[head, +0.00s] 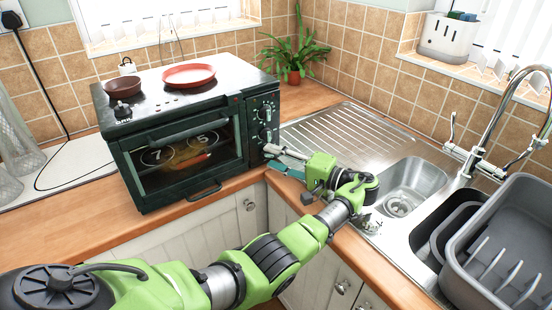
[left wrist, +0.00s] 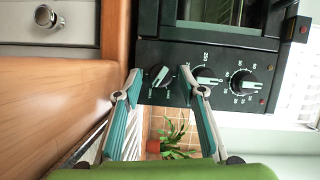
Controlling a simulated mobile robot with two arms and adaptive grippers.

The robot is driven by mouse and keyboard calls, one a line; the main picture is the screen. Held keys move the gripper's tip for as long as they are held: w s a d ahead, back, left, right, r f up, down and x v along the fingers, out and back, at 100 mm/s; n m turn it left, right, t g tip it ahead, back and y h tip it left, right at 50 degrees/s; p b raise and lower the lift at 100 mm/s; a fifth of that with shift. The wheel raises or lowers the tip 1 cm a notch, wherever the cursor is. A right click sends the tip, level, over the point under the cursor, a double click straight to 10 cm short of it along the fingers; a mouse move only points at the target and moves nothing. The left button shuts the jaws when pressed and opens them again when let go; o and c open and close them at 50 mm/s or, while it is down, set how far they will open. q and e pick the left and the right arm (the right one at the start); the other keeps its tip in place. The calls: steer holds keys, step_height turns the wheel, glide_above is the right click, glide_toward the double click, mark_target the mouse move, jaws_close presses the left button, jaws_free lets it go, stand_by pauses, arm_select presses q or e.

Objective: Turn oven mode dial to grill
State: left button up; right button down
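A dark green toaster oven (head: 185,133) stands on the wooden counter. Its control panel at the right has dials in a column: an upper dial (head: 266,112), a middle dial (head: 265,135) and a lowest one. The left wrist view shows the panel turned sideways, with the lowest dial (left wrist: 160,76) at left, the middle dial (left wrist: 207,80) and the upper dial (left wrist: 243,82). My left gripper (head: 272,158) is at the panel's lower end. In the left wrist view its open fingers (left wrist: 160,72) are on either side of the lowest dial; contact cannot be told.
A red pan (head: 188,75) and a brown bowl (head: 123,87) sit on the oven. A potted plant (head: 293,57) stands behind it. The sink (head: 409,176) and a grey dish rack (head: 510,235) are to the right. Counter left of the oven is mostly clear.

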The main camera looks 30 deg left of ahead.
arm_select(q)
steer(key=shift+d, duration=0.1)
steer(key=d, duration=0.7)
steer(key=shift+d+r, duration=0.15)
steer(key=shift+r, duration=0.05)
stand_by(0.4)
